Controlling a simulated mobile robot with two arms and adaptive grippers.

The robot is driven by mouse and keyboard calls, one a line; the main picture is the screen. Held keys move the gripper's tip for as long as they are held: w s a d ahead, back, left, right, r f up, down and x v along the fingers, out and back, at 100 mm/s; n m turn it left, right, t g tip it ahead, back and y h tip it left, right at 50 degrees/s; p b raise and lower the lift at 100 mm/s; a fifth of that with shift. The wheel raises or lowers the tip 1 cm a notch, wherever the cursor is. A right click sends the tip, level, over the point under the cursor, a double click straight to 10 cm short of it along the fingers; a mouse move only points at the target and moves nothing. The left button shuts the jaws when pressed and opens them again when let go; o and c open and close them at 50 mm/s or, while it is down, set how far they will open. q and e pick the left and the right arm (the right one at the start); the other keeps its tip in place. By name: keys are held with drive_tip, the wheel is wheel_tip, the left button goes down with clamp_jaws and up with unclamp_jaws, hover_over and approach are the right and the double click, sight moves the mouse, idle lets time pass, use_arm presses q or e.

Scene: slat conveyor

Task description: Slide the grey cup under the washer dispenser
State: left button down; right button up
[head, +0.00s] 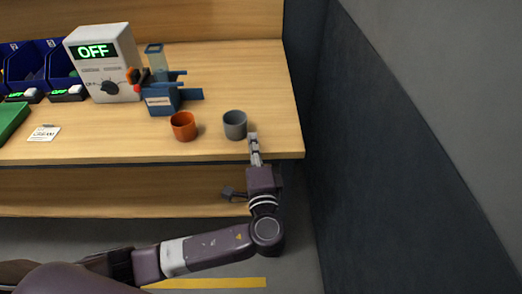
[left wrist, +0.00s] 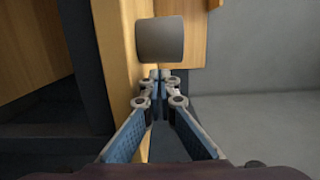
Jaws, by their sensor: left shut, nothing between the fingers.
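The grey cup (head: 235,125) stands upright near the right end of the wooden bench. The blue washer dispenser (head: 163,97), with a clear hopper on top, stands to its left and farther back. My left gripper (head: 253,137) is shut and empty at the cup's right front side in the head view. Whether it touches the cup is hard to tell. In the left wrist view the cup (left wrist: 160,40) is just beyond the closed fingertips (left wrist: 160,76). My right gripper is not in view.
An orange cup (head: 184,126) stands left of the grey cup, in front of the dispenser. A white box reading OFF (head: 103,62), a white card (head: 44,133), a green tray (head: 11,119) and blue bins (head: 38,63) are farther left. A dark wall (head: 350,160) borders the right.

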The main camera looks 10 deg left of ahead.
sight(229, 133)
use_arm(q)
drive_tip(key=shift+w+a, duration=0.35)
drive_tip(key=shift+a, duration=0.5)
drive_tip(key=w+a, duration=0.1)
drive_tip(key=a, duration=0.3)
drive_tip(key=w+a, duration=0.1)
drive_tip(key=a, duration=0.1)
drive_tip(key=shift+w+a, duration=0.15)
drive_tip(key=shift+w, duration=0.15)
